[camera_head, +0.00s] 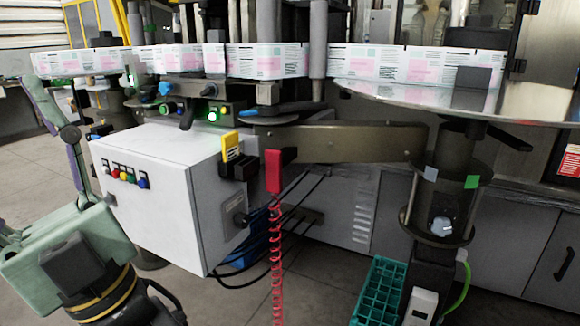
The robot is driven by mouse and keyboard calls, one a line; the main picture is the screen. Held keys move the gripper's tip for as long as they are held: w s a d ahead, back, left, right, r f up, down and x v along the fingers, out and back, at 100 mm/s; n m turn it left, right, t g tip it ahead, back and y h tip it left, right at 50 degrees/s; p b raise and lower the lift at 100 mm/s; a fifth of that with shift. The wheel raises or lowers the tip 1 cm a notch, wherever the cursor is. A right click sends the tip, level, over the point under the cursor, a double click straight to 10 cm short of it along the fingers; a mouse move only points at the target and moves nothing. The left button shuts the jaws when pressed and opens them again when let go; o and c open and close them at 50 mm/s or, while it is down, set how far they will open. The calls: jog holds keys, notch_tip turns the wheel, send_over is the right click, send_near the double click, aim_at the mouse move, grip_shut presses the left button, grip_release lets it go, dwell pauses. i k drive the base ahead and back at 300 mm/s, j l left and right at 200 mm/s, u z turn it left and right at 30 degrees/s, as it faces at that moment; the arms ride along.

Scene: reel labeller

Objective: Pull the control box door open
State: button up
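The control box (165,205) is a white cabinet left of centre, under the reel table. Its left-hand face carries a row of coloured buttons (125,176). A dark rotary switch (239,219) is on its right-hand face. No gap shows along its edges, so the door looks closed; I cannot make out a clear handle. My gripper (17,160) is at the left edge, left of the box and apart from it. Its green and purple finger stands well away from the other, which is mostly cut off by the picture edge. It looks open, with nothing visible between the fingers.
A red holder (273,171) with a coiled red cord hangs right of the box. A brown beam (345,143) runs above. A green crate (378,291) stands at lower right. Blue and black cables (262,238) lie behind the box. Floor (190,285) shows free below it.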

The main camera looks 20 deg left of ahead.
aim_at(161, 218)
jog(key=u, duration=1.45)
jog(key=i+j+u, duration=0.1)
jog(key=i, duration=0.2)
jog(key=i+j, duration=0.15)
jog(key=i, duration=0.2)
jog(key=u, duration=0.05)
